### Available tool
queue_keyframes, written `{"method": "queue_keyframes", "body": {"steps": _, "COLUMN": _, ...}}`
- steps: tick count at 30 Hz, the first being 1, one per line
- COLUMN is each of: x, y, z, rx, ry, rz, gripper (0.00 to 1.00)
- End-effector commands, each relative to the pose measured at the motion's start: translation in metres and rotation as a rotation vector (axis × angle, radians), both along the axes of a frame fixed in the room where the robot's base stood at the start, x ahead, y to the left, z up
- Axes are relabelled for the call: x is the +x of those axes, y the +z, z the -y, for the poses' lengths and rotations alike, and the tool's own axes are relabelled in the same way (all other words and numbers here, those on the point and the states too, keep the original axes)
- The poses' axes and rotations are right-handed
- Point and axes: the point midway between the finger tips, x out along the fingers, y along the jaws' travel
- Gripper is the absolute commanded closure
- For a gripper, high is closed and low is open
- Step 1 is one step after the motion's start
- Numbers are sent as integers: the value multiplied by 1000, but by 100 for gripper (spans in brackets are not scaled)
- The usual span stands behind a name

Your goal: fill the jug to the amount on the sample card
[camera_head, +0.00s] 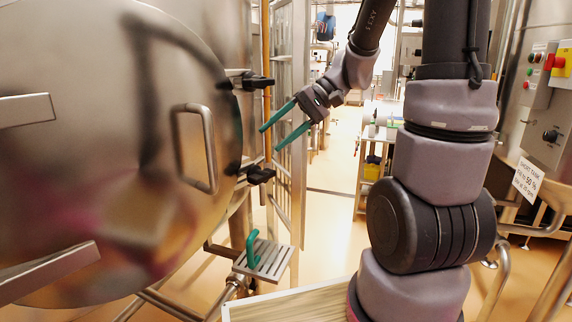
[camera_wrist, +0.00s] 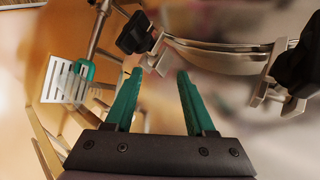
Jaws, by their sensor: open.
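The card (camera_head: 527,180) on the right-hand panel reads "50 %"; its smaller print is hard to read. A green handle (camera_head: 253,252) stands on a slatted steel shelf (camera_head: 277,262) below the big vessel; no jug body is clear around it. The green handle also shows in the wrist view (camera_wrist: 84,69), beside the slatted shelf (camera_wrist: 57,90). My gripper (camera_head: 270,140) has two green fingers, open and empty, in front of the vessel's door edge. In the wrist view my gripper (camera_wrist: 159,72) points towards the curved steel rim and a black clamp knob.
The large steel vessel door (camera_head: 120,130) fills the left side, with a bar handle (camera_head: 195,148) and black clamp knobs (camera_head: 260,174). A control box (camera_head: 552,110) with buttons stands at right. A wooden top (camera_head: 290,305) lies in front. Open floor runs through the middle.

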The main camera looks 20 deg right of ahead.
Motion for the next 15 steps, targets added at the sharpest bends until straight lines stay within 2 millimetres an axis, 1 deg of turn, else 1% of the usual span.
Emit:
{"method": "queue_keyframes", "body": {"steps": 1, "x": 15, "y": -11, "z": -2, "rx": 79, "ry": -9, "rz": -17, "gripper": 45}}
{"method": "queue_keyframes", "body": {"steps": 4, "x": 46, "y": -24, "z": -3, "rx": 232, "ry": -43, "rz": 2, "gripper": 45}}
{"method": "queue_keyframes", "body": {"steps": 7, "x": 79, "y": -43, "z": 2, "rx": 370, "ry": -113, "rz": 44, "gripper": 45}}
{"method": "queue_keyframes", "body": {"steps": 9, "x": 103, "y": -59, "z": 11, "rx": 450, "ry": -179, "rz": 88, "gripper": 45}}
{"method": "queue_keyframes", "body": {"steps": 11, "x": 122, "y": -75, "z": 20, "rx": 503, "ry": -243, "rz": 129, "gripper": 45}}
{"method": "queue_keyframes", "body": {"steps": 12, "x": 133, "y": -86, "z": 27, "rx": 530, "ry": -286, "rz": 157, "gripper": 45}}
{"method": "queue_keyframes", "body": {"steps": 15, "x": 157, "y": -111, "z": 46, "rx": 572, "ry": -388, "rz": 227, "gripper": 45}}
